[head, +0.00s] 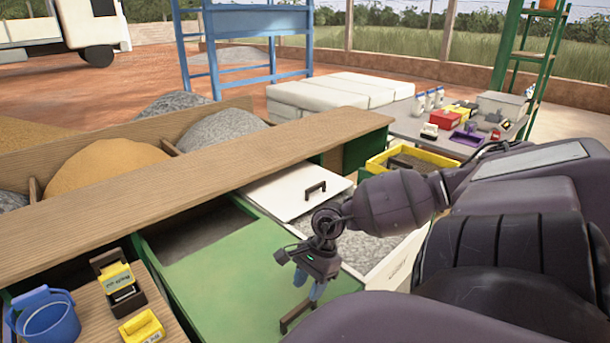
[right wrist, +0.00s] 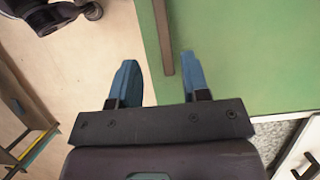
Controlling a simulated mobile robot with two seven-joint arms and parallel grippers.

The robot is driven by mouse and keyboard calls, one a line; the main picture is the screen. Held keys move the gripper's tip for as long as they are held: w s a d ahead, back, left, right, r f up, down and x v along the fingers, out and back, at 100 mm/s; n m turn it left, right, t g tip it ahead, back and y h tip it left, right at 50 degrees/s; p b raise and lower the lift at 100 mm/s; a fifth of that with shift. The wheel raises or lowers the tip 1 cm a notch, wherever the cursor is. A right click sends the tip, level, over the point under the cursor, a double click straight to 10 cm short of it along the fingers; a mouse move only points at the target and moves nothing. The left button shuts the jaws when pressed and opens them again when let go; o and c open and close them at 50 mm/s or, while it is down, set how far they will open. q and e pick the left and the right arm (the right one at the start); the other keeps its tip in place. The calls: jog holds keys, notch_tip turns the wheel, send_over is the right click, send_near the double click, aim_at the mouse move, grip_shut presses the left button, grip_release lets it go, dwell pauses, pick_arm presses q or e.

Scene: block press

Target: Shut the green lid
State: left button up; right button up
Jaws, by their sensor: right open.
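The green lid (head: 225,275) is a flat panel lying in front of the wooden counter. A dark grey opening (head: 185,228) shows beyond its far edge. A brown bar handle (head: 297,312) stands at the lid's near end. My right gripper (head: 309,285) is over this near end, pointing down, with blue fingers apart and nothing held. In the right wrist view the lid (right wrist: 245,60) fills the upper right, and the handle (right wrist: 163,38) appears between the two open fingers (right wrist: 160,80). I cannot tell the height gap. My left gripper is not in view.
A white lid (head: 290,185) with a black handle lies beside the green one, next to grey gravel. A blue bucket (head: 45,318) and yellow-topped boxes (head: 142,328) are at the left. The wooden counter (head: 190,175) runs behind. A yellow tray (head: 405,158) is farther back.

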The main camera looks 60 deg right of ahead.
jog(key=v, duration=0.4)
jog(key=shift+p, duration=0.4)
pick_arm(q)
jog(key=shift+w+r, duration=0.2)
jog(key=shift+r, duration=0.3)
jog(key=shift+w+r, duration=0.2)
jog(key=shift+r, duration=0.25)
pick_arm(e)
jog(key=shift+s+d+r, duration=0.1)
jog(key=shift+d+r, duration=0.05)
jog(key=shift+r, duration=0.15)
